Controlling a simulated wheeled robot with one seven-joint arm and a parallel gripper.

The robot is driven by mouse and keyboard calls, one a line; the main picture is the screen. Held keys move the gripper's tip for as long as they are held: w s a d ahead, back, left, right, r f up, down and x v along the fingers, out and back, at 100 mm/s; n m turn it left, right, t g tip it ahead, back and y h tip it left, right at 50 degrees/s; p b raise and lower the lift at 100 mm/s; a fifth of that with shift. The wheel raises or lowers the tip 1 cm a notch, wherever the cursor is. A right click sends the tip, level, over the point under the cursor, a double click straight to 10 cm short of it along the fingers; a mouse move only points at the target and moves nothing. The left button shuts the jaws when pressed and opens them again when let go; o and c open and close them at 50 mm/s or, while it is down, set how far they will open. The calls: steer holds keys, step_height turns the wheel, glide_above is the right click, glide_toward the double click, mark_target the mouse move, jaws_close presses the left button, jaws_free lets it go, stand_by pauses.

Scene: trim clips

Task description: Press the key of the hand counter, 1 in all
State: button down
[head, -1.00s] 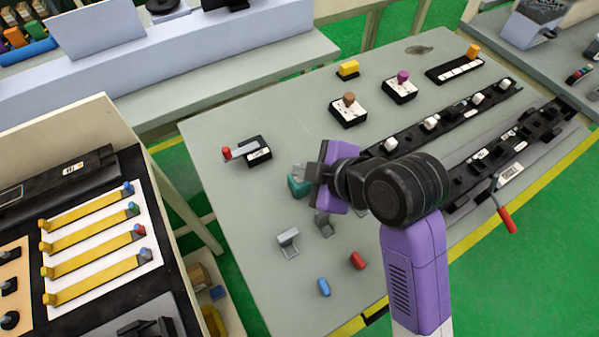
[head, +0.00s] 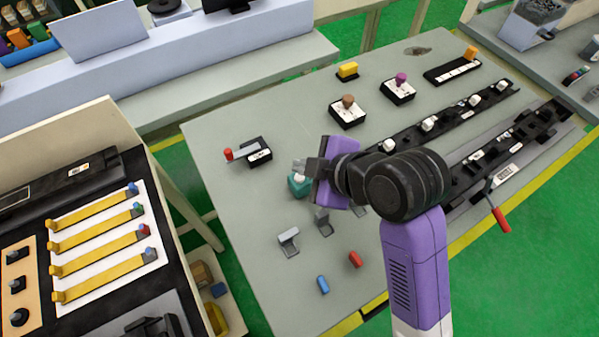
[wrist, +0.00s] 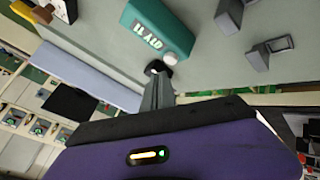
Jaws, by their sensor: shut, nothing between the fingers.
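The hand counter is a small teal box (head: 299,187) on the grey-green table, at my gripper's left end in the head view. In the wrist view the teal counter (wrist: 153,28) shows a display with light characters and a pale round key (wrist: 171,58) on its near end. My gripper (wrist: 156,68) is shut and empty. Its dark fingertips are right beside the key in the wrist view; I cannot tell whether they touch it.
A lever switch with a red knob (head: 228,154) is to the left. Grey brackets (head: 288,240), a blue piece (head: 323,284) and a red piece (head: 355,259) lie nearer. Joystick boxes (head: 347,110) and black rails (head: 430,130) stand behind and right.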

mark_target(303, 182)
step_height(303, 182, up, 5)
steer(key=p, duration=0.3)
steer(key=shift+f+p, duration=0.2)
steer(key=shift+p, duration=0.1)
stand_by(0.6)
steer(key=w+d+r+m+t, duration=0.2)
steer(key=w+r+m+t, duration=0.3)
steer(key=r+m+t, duration=0.15)
steer(key=s+d+m+t+h, duration=0.2)
steer(key=s+d+m+t, duration=0.25)
steer(key=d+m, duration=0.3)
steer(key=s+d+f+m+g+h, duration=0.1)
steer(key=s+d, duration=0.3)
steer(key=s, duration=0.6)
steer(key=s+d+f+m+h, duration=0.1)
steer(key=s+d+f, duration=0.3)
steer(key=s, duration=0.7)
steer(key=s+d+f+m+g+h, duration=0.1)
steer(key=s+d, duration=0.3)
steer(key=s, duration=0.6)
steer(key=shift+s+d+f+m+g+h, duration=0.2)
steer(key=shift+f+m+g+h, duration=0.1)
steer(key=shift+f+m+h, duration=0.4)
